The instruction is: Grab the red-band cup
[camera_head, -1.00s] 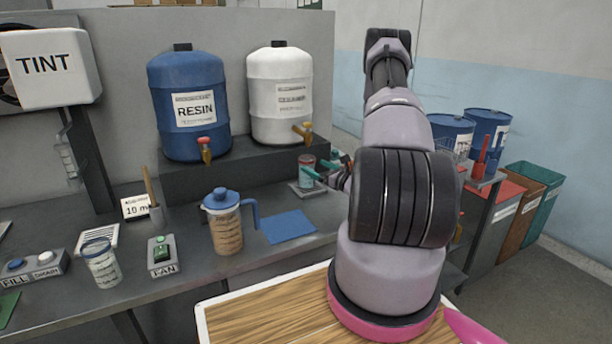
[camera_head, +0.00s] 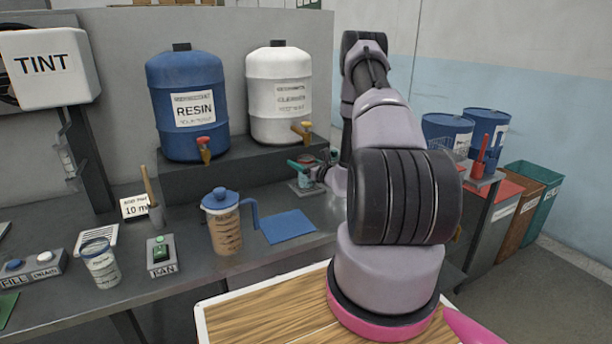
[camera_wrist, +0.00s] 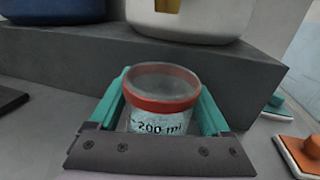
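The red-band cup (camera_wrist: 163,104) stands upright in the wrist view, clear with a red band below its rim and a "200 ml" label. My gripper (camera_wrist: 165,85) has its teal fingers on either side of the cup, and they look open around it; firm contact is not clear. In the head view my gripper (camera_head: 318,161) is at the small stand below the white drum, and the cup (camera_head: 305,181) is partly hidden by a finger.
The dark ledge (camera_wrist: 225,70) with the blue resin drum (camera_head: 188,105) and white drum (camera_head: 280,95) rises just behind the cup. Orange (camera_wrist: 302,153) and teal pieces are at the wrist view's right.

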